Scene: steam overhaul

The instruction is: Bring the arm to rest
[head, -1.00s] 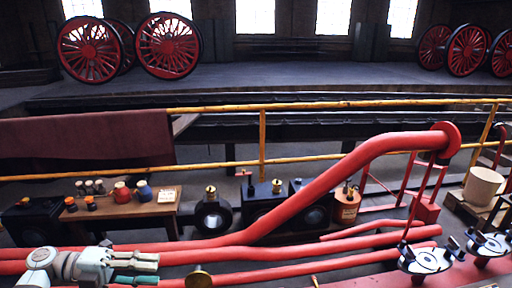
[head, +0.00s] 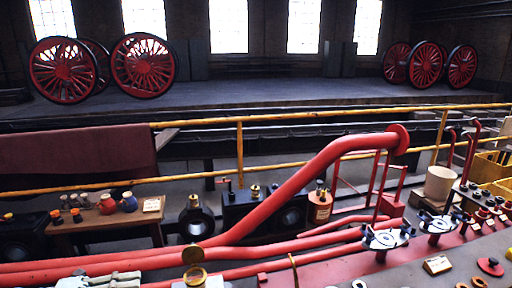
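My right arm and gripper are not in view.
A wooden bench (head: 110,218) with small pots and jugs stands left. Valve flanges (head: 386,238) and a beige cylinder (head: 440,183) are at right. A yellow railing (head: 240,160) crosses behind. Rings and a small card (head: 437,265) lie on the front surface.

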